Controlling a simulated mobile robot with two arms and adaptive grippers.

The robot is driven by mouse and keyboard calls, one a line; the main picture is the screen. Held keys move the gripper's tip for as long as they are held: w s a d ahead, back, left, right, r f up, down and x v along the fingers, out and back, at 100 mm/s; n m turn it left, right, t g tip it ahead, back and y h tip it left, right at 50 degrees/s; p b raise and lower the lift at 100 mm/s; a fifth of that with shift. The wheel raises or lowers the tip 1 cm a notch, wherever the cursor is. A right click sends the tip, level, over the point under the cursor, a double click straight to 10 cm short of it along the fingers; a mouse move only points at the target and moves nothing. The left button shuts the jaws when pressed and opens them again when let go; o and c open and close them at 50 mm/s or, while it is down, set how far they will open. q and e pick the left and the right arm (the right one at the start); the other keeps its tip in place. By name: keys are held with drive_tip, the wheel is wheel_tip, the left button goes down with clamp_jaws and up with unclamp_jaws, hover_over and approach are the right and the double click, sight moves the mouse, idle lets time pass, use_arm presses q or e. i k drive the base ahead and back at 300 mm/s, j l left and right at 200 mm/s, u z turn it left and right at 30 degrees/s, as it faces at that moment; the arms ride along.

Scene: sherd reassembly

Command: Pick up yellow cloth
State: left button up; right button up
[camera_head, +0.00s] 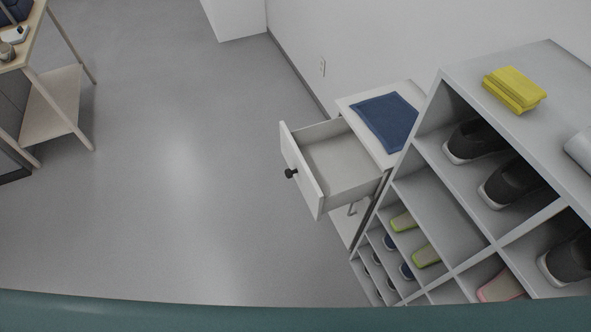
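The yellow cloth (514,89) lies folded in a small stack on top of the grey-white shoe shelf (462,66), at the upper right of the head view. Nothing covers it. Neither of my grippers shows in this view.
A white cabinet beside the shelf has an open, empty-looking drawer (335,165) with a dark knob; a blue cloth (387,121) lies on its top. Shoes (475,139) fill several shelf compartments. A grey roll-like object (580,149) is at the right edge. A wooden table (36,52) stands far left. The floor between is clear.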

sight(520, 94)
drive_tip(key=j+z, duration=0.15)
drive_tip(key=z, duration=0.25)
drive_tip(key=j+z, duration=0.1)
drive_tip(key=z, duration=0.3)
drive_tip(key=k+z, duration=0.15)
drive_tip(key=z, duration=0.25)
drive_tip(key=j+z, duration=0.15)
drive_tip(key=z, duration=0.25)
drive_tip(key=k+l, duration=0.05)
